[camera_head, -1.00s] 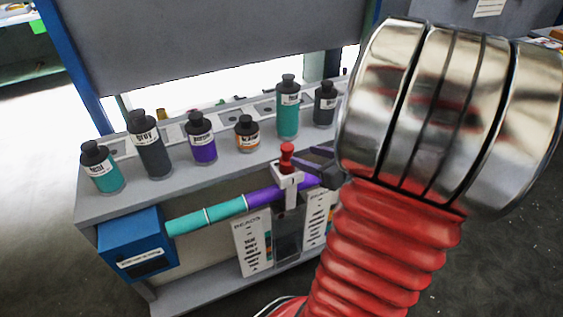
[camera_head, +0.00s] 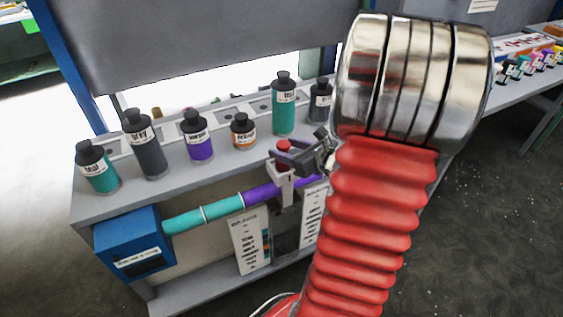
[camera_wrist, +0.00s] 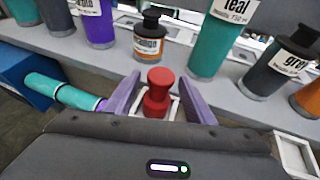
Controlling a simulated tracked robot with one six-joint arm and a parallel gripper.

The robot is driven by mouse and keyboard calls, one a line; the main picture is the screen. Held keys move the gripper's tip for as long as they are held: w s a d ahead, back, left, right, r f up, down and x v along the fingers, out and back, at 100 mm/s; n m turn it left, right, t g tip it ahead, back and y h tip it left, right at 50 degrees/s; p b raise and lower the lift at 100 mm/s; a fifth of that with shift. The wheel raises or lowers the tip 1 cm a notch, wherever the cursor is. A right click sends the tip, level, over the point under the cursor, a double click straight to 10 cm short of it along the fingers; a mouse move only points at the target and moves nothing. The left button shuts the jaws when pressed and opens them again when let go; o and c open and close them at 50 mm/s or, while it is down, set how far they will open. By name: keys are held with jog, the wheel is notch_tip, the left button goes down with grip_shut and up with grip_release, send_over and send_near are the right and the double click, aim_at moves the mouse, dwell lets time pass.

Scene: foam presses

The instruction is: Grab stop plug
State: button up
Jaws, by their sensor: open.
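The stop plug (camera_wrist: 158,92) is red with a round knob and stands upright in a white bracket (camera_head: 281,186) at the front of the bench. It also shows in the head view (camera_head: 284,146), partly hidden by the jaws. My gripper (camera_wrist: 154,90) is open, with its purple fingers on either side of the plug. In the wrist view gaps show between the plug and both fingers. In the head view the gripper (camera_head: 285,158) is at the plug's height. The plug's lower end is hidden in the bracket.
Several labelled bottles stand on the bench behind the plug, the orange one (camera_head: 243,131) close by and a tall teal one (camera_head: 284,105) beside it. A teal and purple tube (camera_head: 222,209) runs from a blue box (camera_head: 133,243) to the bracket. White cards hang below.

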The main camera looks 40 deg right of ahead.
jog(key=shift+w+f, duration=0.15)
jog(key=shift+w, duration=0.1)
jog(key=shift+f+x, duration=0.2)
jog(key=shift+x, duration=2.45)
jog(key=shift+s, duration=0.15)
jog(key=shift+c, duration=0.2)
grip_shut()
